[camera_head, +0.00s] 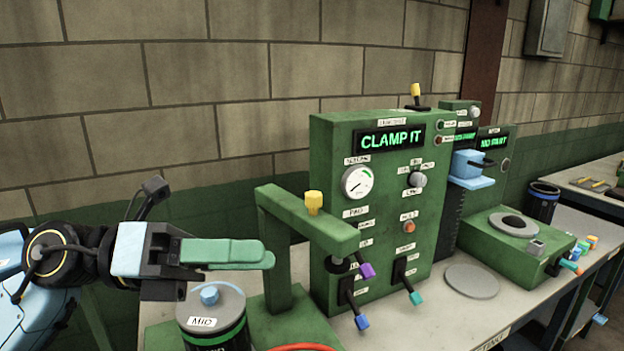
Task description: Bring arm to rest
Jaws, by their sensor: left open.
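The fingers look empty, and from this side one finger largely covers the other. The canister has a blue knob on top and stands upright on the bench. The gripper is just left of the green clamp frame (310,225) with a yellow knob on top. My right gripper is not in view.
A green control panel (330,140) shows CLAMP IT, with a gauge and several coloured levers. A round grey plate (471,281) lies on the bench (440,320). A second green machine (505,260) and a dark canister (541,203) stand to the right. A brick wall is behind.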

